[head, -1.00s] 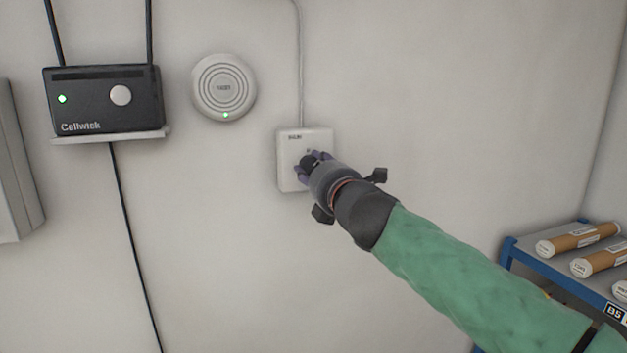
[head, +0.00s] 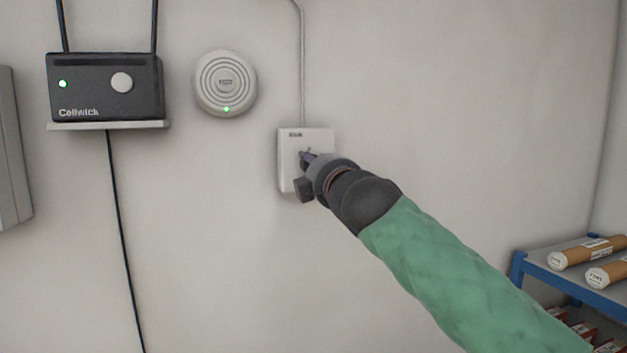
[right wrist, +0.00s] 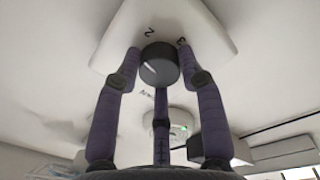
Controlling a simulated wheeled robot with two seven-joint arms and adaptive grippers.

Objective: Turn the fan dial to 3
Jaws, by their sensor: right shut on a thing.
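The white fan dial plate (head: 287,165) is on the wall in the middle of the head view, its lower right behind my right gripper (head: 308,158). In the right wrist view the dark round dial (right wrist: 158,65) has a pale pointer line. The numbers 2 and 3 show on the plate (right wrist: 190,15) beyond it; which number the line points to, I cannot tell. The purple fingers of my right gripper are around the dial and shut on it. In the head view the gripper mostly hides the dial. My left gripper is not in view.
A black Cellwick box (head: 105,90) with two antennas stands on a small wall shelf (head: 108,125). A blue-edged rack (head: 565,270) with cardboard tubes is at lower right.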

